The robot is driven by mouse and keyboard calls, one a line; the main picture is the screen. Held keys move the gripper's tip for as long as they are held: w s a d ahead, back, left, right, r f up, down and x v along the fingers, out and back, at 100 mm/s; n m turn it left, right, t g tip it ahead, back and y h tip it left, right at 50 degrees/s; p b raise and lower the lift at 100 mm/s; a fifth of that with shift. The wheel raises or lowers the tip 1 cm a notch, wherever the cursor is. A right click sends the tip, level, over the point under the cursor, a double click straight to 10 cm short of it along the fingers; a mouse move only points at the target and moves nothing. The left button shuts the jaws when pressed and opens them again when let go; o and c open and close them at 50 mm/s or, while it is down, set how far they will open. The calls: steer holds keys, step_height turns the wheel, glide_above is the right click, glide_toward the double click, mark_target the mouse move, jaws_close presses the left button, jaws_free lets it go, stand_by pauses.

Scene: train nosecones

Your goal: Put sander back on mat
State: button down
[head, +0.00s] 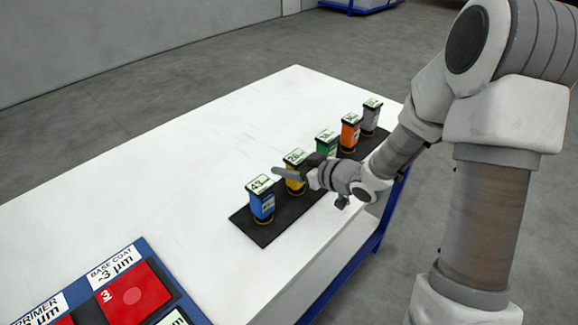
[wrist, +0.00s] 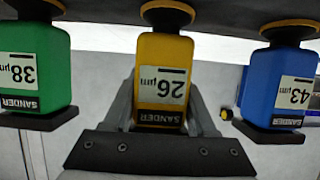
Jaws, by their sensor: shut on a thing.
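The yellow sander (head: 292,187) labelled 26 µm stands upright in the row at the black mat (head: 284,217). My gripper (head: 289,177) is shut on it, with one finger on each side. The wrist view shows the yellow sander (wrist: 165,65) upside down between the two grey fingers. Its base is partly hidden in the head view, so I cannot tell whether it touches the mat or hangs just above it. The blue sander (head: 262,203), labelled 43 µm, stands on the mat to its left. The green sander (head: 326,141), labelled 38 µm, is to its right, partly behind my gripper.
An orange sander (head: 350,132) and a grey sander (head: 370,118) stand farther along the mat. A blue-framed panel with a red BASE COAT square (head: 135,296) lies at the lower left. The white table top (head: 180,180) is clear left of the mat.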

steer(key=shift+f, duration=0.1)
steer(key=shift+c, duration=1)
jaws_free()
steer(key=p+v, duration=0.2)
steer(key=v, duration=1)
